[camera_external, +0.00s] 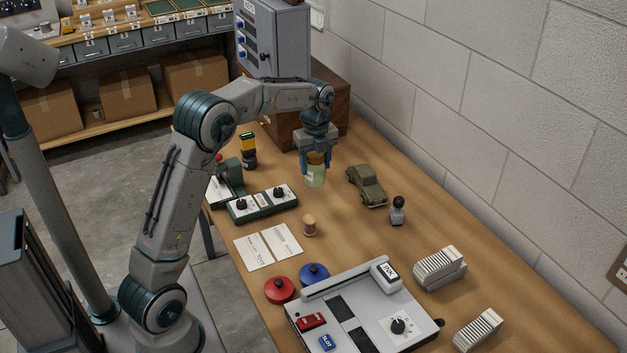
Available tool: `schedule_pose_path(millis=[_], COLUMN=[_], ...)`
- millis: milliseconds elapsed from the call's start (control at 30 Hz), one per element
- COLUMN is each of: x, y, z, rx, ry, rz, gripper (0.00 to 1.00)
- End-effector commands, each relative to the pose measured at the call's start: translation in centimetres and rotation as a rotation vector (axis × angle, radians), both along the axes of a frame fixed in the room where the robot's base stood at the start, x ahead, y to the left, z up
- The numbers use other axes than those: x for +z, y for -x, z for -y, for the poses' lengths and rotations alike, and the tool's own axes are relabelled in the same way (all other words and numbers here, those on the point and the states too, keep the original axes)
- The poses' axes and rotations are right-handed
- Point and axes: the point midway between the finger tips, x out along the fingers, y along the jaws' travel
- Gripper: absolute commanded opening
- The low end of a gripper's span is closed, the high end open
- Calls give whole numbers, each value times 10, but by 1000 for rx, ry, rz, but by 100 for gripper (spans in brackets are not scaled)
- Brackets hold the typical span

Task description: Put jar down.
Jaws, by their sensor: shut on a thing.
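The jar (316,178) is pale green with an orange-brown top part. My gripper (317,157) points down and is shut on the jar near its top. The jar is upright, over the far half of the wooden table (400,250), left of a green toy car. I cannot tell whether its base touches the table or hangs just above it. The gripper's fingers hide part of the jar's top.
Near the jar are the toy car (367,185), a small grey stamp-like piece (398,211), a small cork-topped pot (309,225), a green device with knobs (262,203) and a dark bottle (248,152). A wooden box (290,125) stands behind. Bare table lies right of the pot.

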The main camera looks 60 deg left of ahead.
Motion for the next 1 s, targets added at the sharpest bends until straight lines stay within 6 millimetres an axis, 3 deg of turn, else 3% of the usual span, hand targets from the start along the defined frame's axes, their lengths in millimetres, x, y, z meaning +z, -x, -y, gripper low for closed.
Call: schedule_pose_path(millis=[33, 200, 467, 800, 1000], x=[3, 1, -9, -54, -69], y=[2, 9, 16, 27, 31], z=[-20, -64, -99, -173, -198], rx=[15, 38, 51, 52, 49], ry=[1, 3, 5, 6, 4], rz=[0, 3, 3, 3, 3], gripper=[26, 26, 26, 26, 26])
